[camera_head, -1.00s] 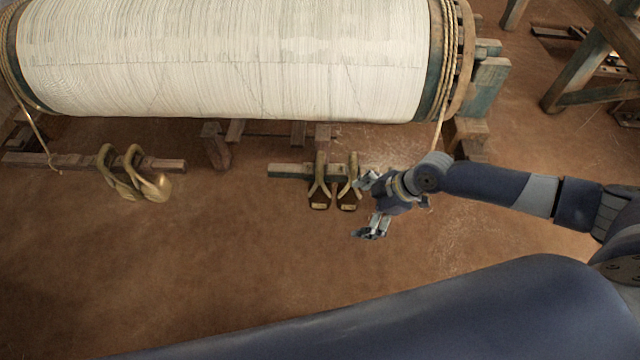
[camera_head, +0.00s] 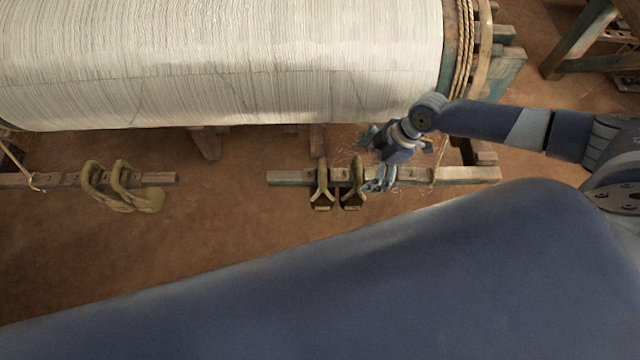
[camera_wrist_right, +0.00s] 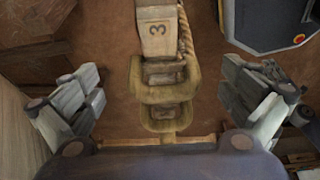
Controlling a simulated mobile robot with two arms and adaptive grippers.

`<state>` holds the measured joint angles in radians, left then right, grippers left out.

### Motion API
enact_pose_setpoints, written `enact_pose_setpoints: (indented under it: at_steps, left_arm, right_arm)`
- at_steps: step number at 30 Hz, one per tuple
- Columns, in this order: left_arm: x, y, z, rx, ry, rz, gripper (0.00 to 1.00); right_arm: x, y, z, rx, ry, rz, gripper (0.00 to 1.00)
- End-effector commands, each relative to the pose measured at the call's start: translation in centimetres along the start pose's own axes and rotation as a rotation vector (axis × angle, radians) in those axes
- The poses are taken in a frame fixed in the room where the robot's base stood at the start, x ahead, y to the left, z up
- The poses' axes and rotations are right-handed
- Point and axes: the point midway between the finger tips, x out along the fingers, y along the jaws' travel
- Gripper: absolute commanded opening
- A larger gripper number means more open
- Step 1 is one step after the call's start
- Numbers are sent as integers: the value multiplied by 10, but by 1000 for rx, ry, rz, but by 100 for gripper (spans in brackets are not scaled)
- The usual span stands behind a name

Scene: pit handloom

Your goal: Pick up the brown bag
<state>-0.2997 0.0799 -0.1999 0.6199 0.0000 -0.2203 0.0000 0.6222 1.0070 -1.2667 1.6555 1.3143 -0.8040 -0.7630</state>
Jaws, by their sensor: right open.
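Nothing shows clearly as a brown bag. A brown looped thing (camera_head: 122,190) with a rounded lower part hangs on a wooden bar at the left in the head view; I cannot tell whether it is the bag. Two brown hook-like pieces (camera_head: 322,185) sit on another bar. My right gripper (camera_head: 376,160) is just right of them, fingers spread and empty. In the right wrist view my right gripper (camera_wrist_right: 160,100) is open, with a brown looped piece (camera_wrist_right: 165,78) in the gap between its fingers, not visibly gripped. My left gripper is out of view.
A large roller of white thread (camera_head: 220,60) spans the back. The wooden bar (camera_head: 460,175) runs below my right gripper. A block marked 3 (camera_wrist_right: 158,30) and a rope show in the wrist view. Bare brown floor (camera_head: 220,230) lies between the two bars.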

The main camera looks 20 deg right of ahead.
Motion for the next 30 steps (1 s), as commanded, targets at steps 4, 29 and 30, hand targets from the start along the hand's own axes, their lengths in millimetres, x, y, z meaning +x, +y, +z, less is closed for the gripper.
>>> enact_pose_setpoints:
  at_steps: [4,29,30]
  left_arm:
    - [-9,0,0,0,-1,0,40]
    - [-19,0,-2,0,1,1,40]
    - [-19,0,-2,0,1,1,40]
  right_arm:
    - [9,0,-31,-4,4,-1,100]
    - [67,0,-98,1,-1,-1,100]
    - [69,0,-98,1,-1,0,100]
